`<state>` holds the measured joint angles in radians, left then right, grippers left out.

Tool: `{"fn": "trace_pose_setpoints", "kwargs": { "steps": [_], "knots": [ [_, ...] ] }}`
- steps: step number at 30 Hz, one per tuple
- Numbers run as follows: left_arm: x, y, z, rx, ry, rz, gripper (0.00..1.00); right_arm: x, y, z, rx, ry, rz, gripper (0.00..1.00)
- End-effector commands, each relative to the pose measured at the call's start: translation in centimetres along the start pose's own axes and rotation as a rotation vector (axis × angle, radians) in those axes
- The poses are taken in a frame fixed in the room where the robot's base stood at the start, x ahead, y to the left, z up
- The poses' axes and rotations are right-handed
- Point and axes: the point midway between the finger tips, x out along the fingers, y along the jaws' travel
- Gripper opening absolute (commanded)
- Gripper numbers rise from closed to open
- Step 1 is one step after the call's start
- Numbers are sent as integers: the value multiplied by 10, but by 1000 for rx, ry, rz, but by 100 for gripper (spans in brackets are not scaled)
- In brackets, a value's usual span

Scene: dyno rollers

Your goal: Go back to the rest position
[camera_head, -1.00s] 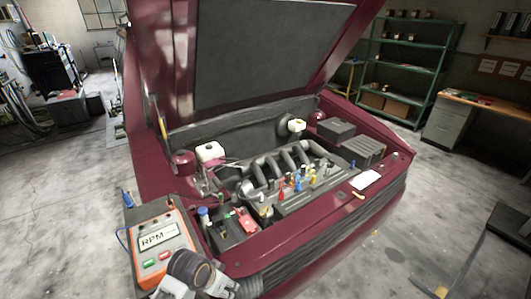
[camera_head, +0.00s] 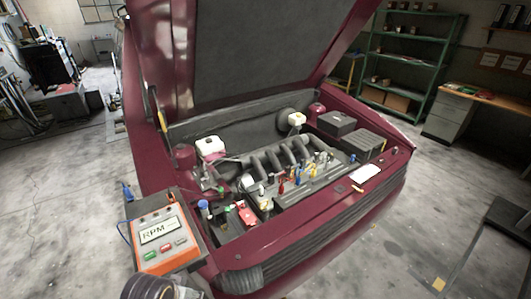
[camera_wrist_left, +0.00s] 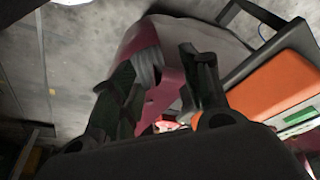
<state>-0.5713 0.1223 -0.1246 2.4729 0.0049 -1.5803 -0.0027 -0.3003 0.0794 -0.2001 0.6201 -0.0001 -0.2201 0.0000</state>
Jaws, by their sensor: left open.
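My left gripper (camera_wrist_left: 160,90) shows in the left wrist view with its two dark fingers apart and nothing held between them. Beyond the fingers is a maroon part of the car's front, and the orange RPM device (camera_wrist_left: 278,90) is to the right, apart from the fingers. In the head view, a dark rounded piece of my left arm shows at the bottom edge, below the RPM device (camera_head: 160,235); the fingers cannot be made out there. My right gripper is in neither view.
The maroon car (camera_head: 300,250) stands with its hood up over the engine. Several coloured tools stand on the engine. A green shelf (camera_head: 415,65) and a wooden desk (camera_head: 485,95) are at the back right.

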Motion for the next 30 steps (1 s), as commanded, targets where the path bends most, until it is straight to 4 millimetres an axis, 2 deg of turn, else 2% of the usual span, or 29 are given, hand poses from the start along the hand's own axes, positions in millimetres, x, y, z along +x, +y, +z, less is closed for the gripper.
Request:
{"fn": "trace_pose_setpoints", "kwargs": {
  "steps": [2, 17, 23, 30],
  "knots": [
    [-2, -3, 4, -11, -2, -8, 46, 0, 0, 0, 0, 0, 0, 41],
    [50, -1, 7, -6, -18, -3, 46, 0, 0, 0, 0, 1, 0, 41],
    [89, 1, 15, -4, -33, 0, 46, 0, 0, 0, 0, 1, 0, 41],
    [150, 4, 33, -1, -54, 3, 46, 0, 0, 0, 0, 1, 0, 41]
  ]
}}
